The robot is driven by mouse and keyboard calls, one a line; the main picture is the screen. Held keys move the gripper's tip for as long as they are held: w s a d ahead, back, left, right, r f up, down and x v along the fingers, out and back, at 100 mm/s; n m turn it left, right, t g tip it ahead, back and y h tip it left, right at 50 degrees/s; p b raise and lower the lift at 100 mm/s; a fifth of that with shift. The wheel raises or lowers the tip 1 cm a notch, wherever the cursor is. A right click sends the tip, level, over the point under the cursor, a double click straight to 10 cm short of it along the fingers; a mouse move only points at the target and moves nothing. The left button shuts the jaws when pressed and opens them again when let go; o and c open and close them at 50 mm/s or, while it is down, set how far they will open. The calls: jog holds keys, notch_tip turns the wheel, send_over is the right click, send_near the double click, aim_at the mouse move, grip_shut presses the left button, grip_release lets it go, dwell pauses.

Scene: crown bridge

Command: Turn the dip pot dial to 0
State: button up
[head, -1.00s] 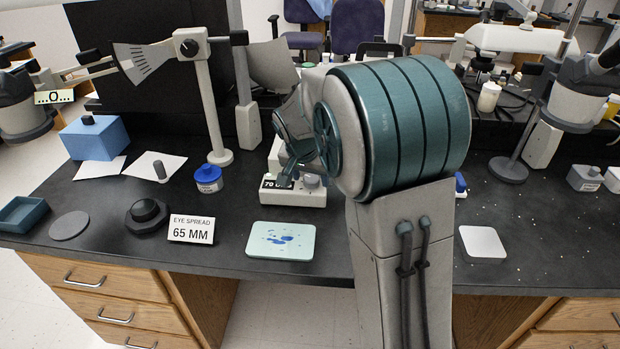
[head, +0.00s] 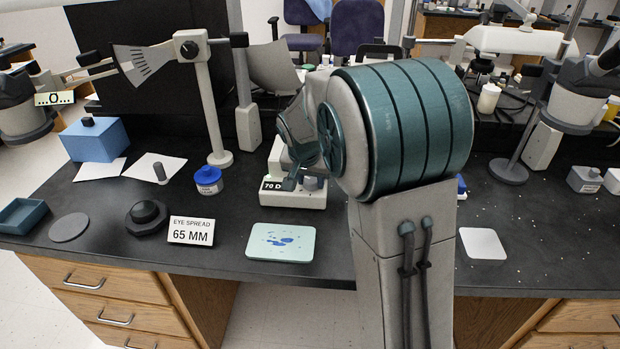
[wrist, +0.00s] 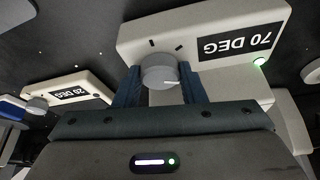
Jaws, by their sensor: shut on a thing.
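A round grey dial (wrist: 158,70) with a white pointer mark sits on a pale box (wrist: 215,25) labelled "70 DEG", with a lit green light at its corner. My gripper (wrist: 161,84) has one dark finger on each side of the dial and is shut on it. The pointer mark points to the right in the wrist view. Short dark tick marks show on the box beside the dial. In the head view the box (head: 292,200) reads "70 D", and my arm hides part of it and of the gripper.
In the wrist view a second pale box (wrist: 62,92) labelled "20 DEG", with its own knob (wrist: 38,104), stands beside the first. In the head view a blue-lidded jar (head: 208,181), an "EYE SPREAD 65 MM" sign (head: 191,231) and a blue-stained tile (head: 281,241) are nearby.

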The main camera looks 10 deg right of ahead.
jog(key=n, duration=0.2)
jog(key=n+y, duration=0.1)
jog(key=n+y+p, duration=0.1)
jog(key=n, duration=0.1)
jog(key=shift+d+n+t, duration=0.25)
jog(key=shift+n+t, duration=0.05)
jog(key=n+y, duration=0.1)
jog(key=n, duration=0.3)
jog(key=shift+y+b, duration=0.3)
jog(key=shift+y, duration=0.1)
jog(key=shift+n, duration=0.3)
jog(key=o, duration=1)
jog(key=shift+d, duration=0.1)
jog(key=shift+r, duration=0.1)
